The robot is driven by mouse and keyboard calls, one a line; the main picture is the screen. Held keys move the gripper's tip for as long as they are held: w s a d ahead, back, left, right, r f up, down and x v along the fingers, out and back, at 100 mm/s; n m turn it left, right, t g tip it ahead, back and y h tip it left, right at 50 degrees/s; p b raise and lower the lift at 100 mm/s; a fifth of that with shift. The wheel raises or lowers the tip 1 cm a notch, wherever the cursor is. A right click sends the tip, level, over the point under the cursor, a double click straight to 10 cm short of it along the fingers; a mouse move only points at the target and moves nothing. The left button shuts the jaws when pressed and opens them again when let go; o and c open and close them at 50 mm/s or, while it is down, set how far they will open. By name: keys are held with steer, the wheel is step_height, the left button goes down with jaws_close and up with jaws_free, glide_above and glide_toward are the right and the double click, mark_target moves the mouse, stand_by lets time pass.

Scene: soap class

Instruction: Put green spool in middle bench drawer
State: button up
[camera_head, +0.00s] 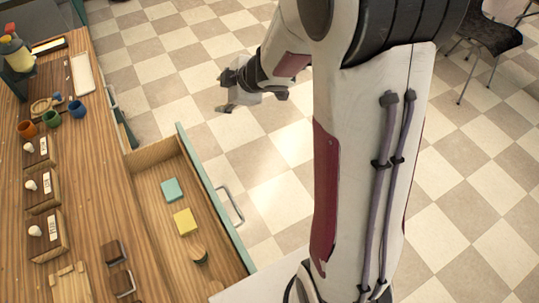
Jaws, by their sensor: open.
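A small green cup-shaped thing (52,118), which looks like the green spool, stands on the wooden bench top (105,170) between an orange one and a blue one. An open bench drawer (236,262) is pulled out to the right, with a green front and a metal handle. I cannot tell for sure that it is the middle drawer. It holds a teal block, a yellow block and a round wooden piece. My gripper (226,94) is open and appears empty, over the floor to the right of the bench and beyond the open drawer.
An orange cup-shaped thing (26,129) and a blue one (77,109) flank the green one. Several wooden holders with white pieces line the left. Another drawer handle (112,98) shows farther up the bench side. A chair (487,38) stands far right. Drawer space around the blocks is free.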

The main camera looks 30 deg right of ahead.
steer(key=s+d+r+m+h, duration=0.55)
steer(key=s+r+m, duration=0.25)
steer(key=s+r, duration=0.3)
steer(key=s+a+m+g+y, duration=0.1)
steer(key=s+a, duration=0.2)
steer(key=s, duration=0.3)
steer(key=s+a+m+g+y, duration=0.1)
steer(key=s+a+m, duration=0.1)
steer(key=s, duration=0.5)
steer(key=s+a+r+m+g+y, duration=0.1)
steer(key=s+a+m, duration=0.1)
steer(key=s+a, duration=0.2)
steer(key=s, duration=0.3)
steer(key=shift+a, duration=0.2)
